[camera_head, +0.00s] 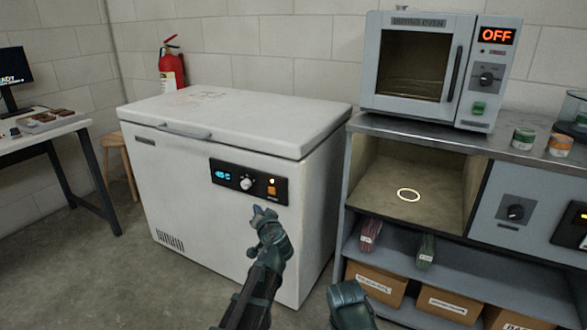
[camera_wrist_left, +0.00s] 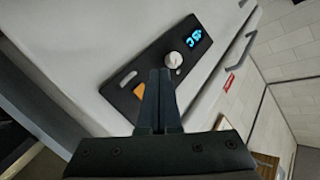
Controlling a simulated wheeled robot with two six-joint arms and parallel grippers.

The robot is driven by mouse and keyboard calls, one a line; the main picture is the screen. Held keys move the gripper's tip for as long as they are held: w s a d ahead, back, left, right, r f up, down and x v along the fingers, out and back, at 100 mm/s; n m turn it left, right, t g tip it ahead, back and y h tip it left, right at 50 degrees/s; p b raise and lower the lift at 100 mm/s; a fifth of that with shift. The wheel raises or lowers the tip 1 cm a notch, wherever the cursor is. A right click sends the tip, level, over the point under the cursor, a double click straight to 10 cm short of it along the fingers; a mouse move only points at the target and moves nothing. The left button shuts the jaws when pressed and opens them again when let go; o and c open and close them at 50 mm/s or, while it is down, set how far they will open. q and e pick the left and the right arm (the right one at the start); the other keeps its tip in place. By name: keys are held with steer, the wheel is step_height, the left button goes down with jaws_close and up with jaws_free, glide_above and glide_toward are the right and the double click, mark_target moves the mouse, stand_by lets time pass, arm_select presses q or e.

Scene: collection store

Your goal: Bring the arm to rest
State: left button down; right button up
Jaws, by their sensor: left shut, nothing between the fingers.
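My left arm reaches up from the bottom middle of the head view. Its gripper (camera_head: 262,212) is shut and empty, in front of the white chest freezer (camera_head: 180,200) and just below its control panel (camera_head: 226,173). In the left wrist view the two fingers (camera_wrist_left: 160,75) are together, with the panel's orange switch (camera_wrist_left: 139,91) and round knob (camera_wrist_left: 173,60) close to their tips. I cannot tell whether the tips touch the panel. Part of my other arm shows at the bottom edge of the head view; its gripper is out of sight.
The freezer lid (camera_head: 240,115) is closed. A drying oven (camera_head: 425,68) showing OFF stands on the steel bench (camera_head: 400,133) at right. Cardboard boxes (camera_head: 445,304) sit on its low shelf. A table (camera_head: 45,133) and stool (camera_head: 115,140) stand left. Open floor (camera_head: 100,280) lies at lower left.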

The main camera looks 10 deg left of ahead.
arm_select(q)
steer(key=s+d+f+g+h, duration=0.1)
steer(key=s+d+f+g, duration=0.3)
steer(key=s+f, duration=0.3)
steer(key=s+d+f+g+h, duration=0.25)
steer(key=s+f+g, duration=0.2)
steer(key=s, duration=0.55)
steer(key=s+d+f+m+g+h+p, duration=0.1)
steer(key=s+d+f+g, duration=0.15)
steer(key=s+d, duration=0.4)
steer(key=s+d+f+m+g+h+p, duration=0.1)
steer(key=s+d+g+h, duration=0.2)
steer(key=s, duration=0.7)
step_height(320, 180, up, 37)
steer(key=y+p, duration=0.1)
steer(key=p, duration=3.6)
steer(key=shift+w+d, duration=0.2)
steer(key=shift+w, duration=0.25)
steer(key=shift+f, duration=0.1)
